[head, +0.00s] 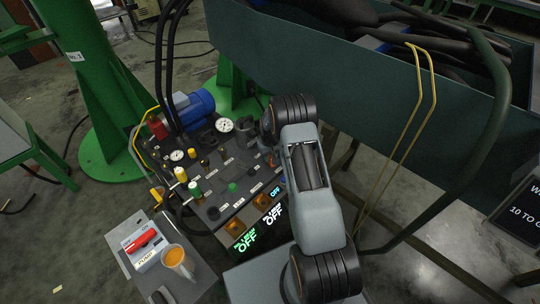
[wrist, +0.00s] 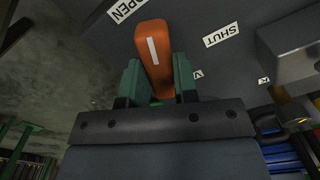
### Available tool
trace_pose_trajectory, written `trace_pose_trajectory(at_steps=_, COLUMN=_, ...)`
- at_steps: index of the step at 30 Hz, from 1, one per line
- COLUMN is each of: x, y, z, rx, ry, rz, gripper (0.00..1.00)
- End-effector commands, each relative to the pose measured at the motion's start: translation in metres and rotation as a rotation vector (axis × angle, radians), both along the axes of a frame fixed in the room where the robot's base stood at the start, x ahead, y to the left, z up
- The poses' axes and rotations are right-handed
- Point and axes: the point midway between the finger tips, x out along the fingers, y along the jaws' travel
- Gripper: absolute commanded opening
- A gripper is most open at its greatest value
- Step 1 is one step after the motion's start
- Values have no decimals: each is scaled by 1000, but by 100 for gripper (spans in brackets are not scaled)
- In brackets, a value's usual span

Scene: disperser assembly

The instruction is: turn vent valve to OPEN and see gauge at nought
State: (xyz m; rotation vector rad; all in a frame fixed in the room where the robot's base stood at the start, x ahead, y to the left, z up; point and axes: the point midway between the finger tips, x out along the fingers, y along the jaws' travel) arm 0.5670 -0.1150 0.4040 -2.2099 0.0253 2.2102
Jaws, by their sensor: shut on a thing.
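The vent valve's orange handle (wrist: 152,45) shows in the wrist view, with a white line along it. My gripper (wrist: 158,76) is shut on this handle, a green finger on each side. The white line points up and slightly left, between the OPEN label (wrist: 124,9) at upper left and the SHUT label (wrist: 221,36) at right. In the head view my arm hides the gripper and most of the valve area. The larger white gauge (head: 223,125) stands at the back of the panel; its needle is too small to read.
The dark panel (head: 212,208) carries several knobs, a smaller gauge (head: 177,155) and lit OFF displays (head: 245,241). A cup (head: 176,260) and a red-handled pump switch (head: 142,238) stand at front left. A large grey-green bin (head: 370,88) is close behind my arm.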

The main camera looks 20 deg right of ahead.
Motion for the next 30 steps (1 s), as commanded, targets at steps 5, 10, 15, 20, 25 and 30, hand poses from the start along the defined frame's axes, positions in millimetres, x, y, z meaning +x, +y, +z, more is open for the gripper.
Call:
trace_pose_trajectory(at_steps=5, x=0, y=0, z=1, rx=0, ry=0, rz=145, gripper=4)
trace_pose_trajectory(at_steps=10, x=0, y=0, z=1, rx=0, ry=0, rz=261, gripper=4)
trace_pose_trajectory(at_steps=15, x=0, y=0, z=1, rx=0, ry=0, rz=345, gripper=4)
trace_pose_trajectory(at_steps=20, x=0, y=0, z=0, rx=0, ry=0, rz=394, gripper=4)
trace_pose_trajectory(at_steps=25, x=0, y=0, z=0, rx=0, ry=0, rz=421, gripper=4)
trace_pose_trajectory(at_steps=30, x=0, y=0, z=0, rx=0, ry=0, rz=429, gripper=4)
